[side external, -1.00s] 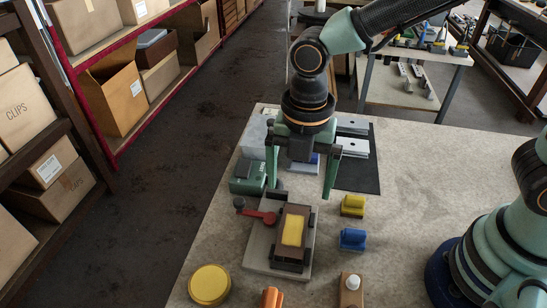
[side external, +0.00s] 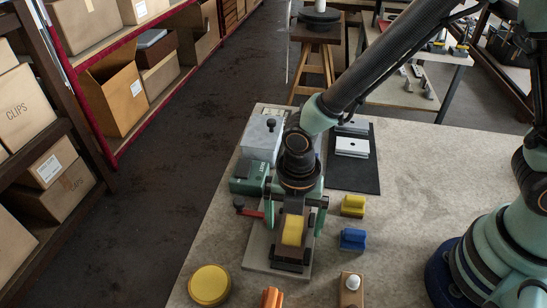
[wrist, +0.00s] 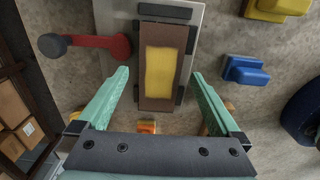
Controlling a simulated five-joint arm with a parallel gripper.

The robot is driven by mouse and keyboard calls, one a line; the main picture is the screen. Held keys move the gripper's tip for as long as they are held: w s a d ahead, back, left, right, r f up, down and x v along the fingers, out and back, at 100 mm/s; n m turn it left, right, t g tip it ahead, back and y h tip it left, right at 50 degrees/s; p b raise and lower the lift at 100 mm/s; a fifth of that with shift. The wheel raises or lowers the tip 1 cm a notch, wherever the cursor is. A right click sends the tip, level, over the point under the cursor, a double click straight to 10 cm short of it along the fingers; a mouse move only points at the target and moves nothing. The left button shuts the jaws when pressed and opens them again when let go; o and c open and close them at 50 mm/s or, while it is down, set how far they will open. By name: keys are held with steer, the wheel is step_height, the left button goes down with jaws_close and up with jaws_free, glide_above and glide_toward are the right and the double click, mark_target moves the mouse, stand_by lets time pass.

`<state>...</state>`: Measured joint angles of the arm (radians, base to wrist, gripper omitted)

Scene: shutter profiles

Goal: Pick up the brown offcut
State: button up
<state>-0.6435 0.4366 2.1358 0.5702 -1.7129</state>
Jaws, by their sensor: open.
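A brown block (wrist: 158,102) with a yellow patch on its top sits on a grey base plate (side external: 258,250), between dark end pieces; it also shows in the side external view (side external: 290,251). My gripper (side external: 294,218) is over this block, fingers spread to its left and right. In the wrist view my gripper (wrist: 160,75) is open, with nothing between its fingers held and a gap on both sides of the block. Finger height relative to the block is hard to tell. A separate brown piece (side external: 347,299) with a white knob lies at the front right.
A red lever (side external: 250,212) with a dark knob lies left of the block. A yellow piece (side external: 353,205) and a blue piece (side external: 353,239) stand to the right. A yellow disc (side external: 209,285) and an orange piece (side external: 272,298) are in front. A green box (side external: 249,178) stands behind.

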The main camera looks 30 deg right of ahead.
steer(key=shift+f, duration=0.55)
steer(key=c, duration=1.4)
steer(key=shift+r, duration=0.1)
steer(key=shift+c, duration=0.2)
